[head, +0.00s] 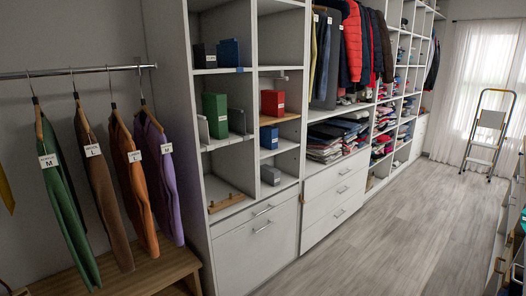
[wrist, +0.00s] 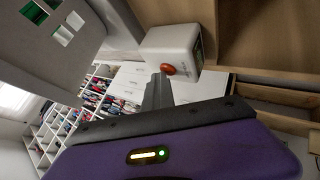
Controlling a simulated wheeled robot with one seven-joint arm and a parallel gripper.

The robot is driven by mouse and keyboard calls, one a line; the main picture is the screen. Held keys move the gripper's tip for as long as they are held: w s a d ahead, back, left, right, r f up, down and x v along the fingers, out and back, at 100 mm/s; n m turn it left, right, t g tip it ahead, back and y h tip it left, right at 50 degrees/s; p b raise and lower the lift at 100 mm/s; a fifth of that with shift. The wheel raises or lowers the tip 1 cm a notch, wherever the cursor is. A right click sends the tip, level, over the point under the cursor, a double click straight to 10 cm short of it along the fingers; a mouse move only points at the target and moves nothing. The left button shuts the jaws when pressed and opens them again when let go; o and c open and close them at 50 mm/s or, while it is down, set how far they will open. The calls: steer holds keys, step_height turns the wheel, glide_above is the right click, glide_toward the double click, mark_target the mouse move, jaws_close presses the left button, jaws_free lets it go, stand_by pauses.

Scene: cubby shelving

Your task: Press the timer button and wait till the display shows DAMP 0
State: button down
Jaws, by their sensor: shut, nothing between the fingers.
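The timer is a white box (wrist: 172,42) in the upper middle of the wrist view, seen at a tilt. An orange-red oval button (wrist: 167,69) is on its near face. A dark strip with some green on its right side (wrist: 198,50) may be the display; it is seen edge-on and no text can be read. My gripper (wrist: 160,77) is shut and empty, its dark grey tip close beside the button in the picture. I cannot tell whether it touches the button. I cannot make out the timer or my gripper in the head view.
Wooden boards (wrist: 270,38) are close to the right of the timer in the wrist view. In the head view, cubby shelves hold a green box (head: 215,115) and a red box (head: 272,103). Clothes hang from a rail (head: 80,71) at left. The wood floor (head: 375,215) is clear.

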steer(key=shift+s+f, duration=0.1)
steer(key=shift+a+r+p, duration=0.15)
steer(key=shift+r+p, duration=0.8)
steer(key=shift+r, duration=0.2)
step_height(320, 180, up, 6)
steer(key=p, duration=0.5)
